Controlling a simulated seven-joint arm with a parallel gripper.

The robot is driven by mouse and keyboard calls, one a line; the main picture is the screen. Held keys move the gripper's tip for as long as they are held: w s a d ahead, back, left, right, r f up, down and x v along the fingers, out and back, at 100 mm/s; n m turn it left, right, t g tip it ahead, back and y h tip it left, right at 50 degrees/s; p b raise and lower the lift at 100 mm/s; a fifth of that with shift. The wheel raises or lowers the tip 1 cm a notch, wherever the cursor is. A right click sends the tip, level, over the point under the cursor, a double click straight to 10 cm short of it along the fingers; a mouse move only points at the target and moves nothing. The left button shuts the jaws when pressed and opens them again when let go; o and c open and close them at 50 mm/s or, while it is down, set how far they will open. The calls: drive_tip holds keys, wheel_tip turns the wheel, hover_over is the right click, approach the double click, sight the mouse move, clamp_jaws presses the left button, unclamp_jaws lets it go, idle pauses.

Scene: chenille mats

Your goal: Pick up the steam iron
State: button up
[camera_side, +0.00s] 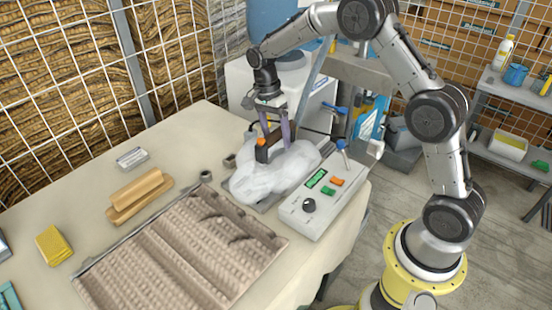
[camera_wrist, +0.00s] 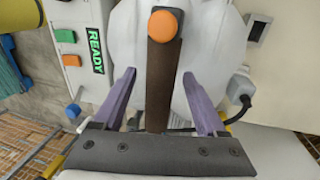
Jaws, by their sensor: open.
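The steam iron shows as a dark upright handle (camera_side: 262,153) with an orange button, above a pale, lumpy white mass (camera_side: 275,178) near the table's back right. I cannot tell whether that mass is the iron's body or a cover around it. In the wrist view the brown handle (camera_wrist: 160,85) and its round orange button (camera_wrist: 164,25) stand out against the white surface. My gripper (camera_side: 277,140) points down over the handle. Its purple fingers are open (camera_wrist: 159,76), one on each side of the handle, with gaps between.
A control box (camera_side: 325,197) with a green display stands just right of the iron. A ribbed brown mat (camera_side: 180,250) lies in front. A wooden block (camera_side: 138,195), a metal block (camera_side: 132,157) and a yellow pad (camera_side: 53,245) sit left. A white machine (camera_side: 305,90) stands behind.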

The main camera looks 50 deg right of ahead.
drive_tip(key=shift+f, duration=0.2)
idle(0.3)
drive_tip(key=shift+c, duration=0.2)
clamp_jaws()
drive_tip(key=shift+w+r, duration=0.15)
drive_tip(key=shift+r, duration=0.05)
